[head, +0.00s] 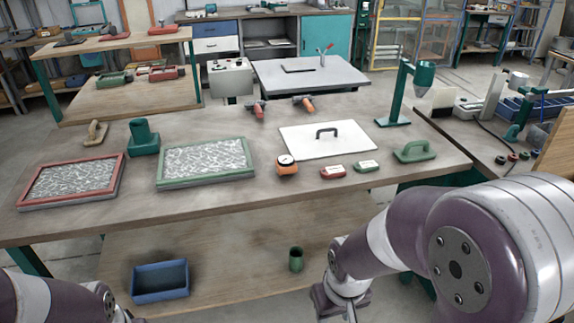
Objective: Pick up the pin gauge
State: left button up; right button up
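The gauge (286,165), an orange round body with a white dial face, sits near the front middle of the workbench (225,215). I take it to be the pin gauge. It stands just left of a red labelled block (333,172). My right gripper (349,308) is low in the picture, in front of the bench edge and apart from the gauge. Its fingertips are cut off by the lower edge, so its opening cannot be told. My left arm shows only at the bottom left corner; its gripper fingers are out of view.
Left of the gauge lies a green-framed fibre tray (206,181), then a red-framed one (70,202). Behind it is a white board (348,145) with a dark handle. A green block (367,166) and green float (415,151) lie right. A blue bin (160,296) stands below.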

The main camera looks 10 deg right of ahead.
aim_at(281, 170)
jog(key=i+l+z, duration=0.1)
jog(key=i+l, duration=0.3)
jog(key=i+l+z, duration=0.1)
jog(key=i+l, duration=0.3)
jog(key=i+l+z, duration=0.15)
jog(key=i+l, duration=0.2)
jog(key=i, duration=0.25)
jog(key=i+l+z, duration=0.1)
jog(key=i+l, duration=0.2)
jog(key=i, duration=0.2)
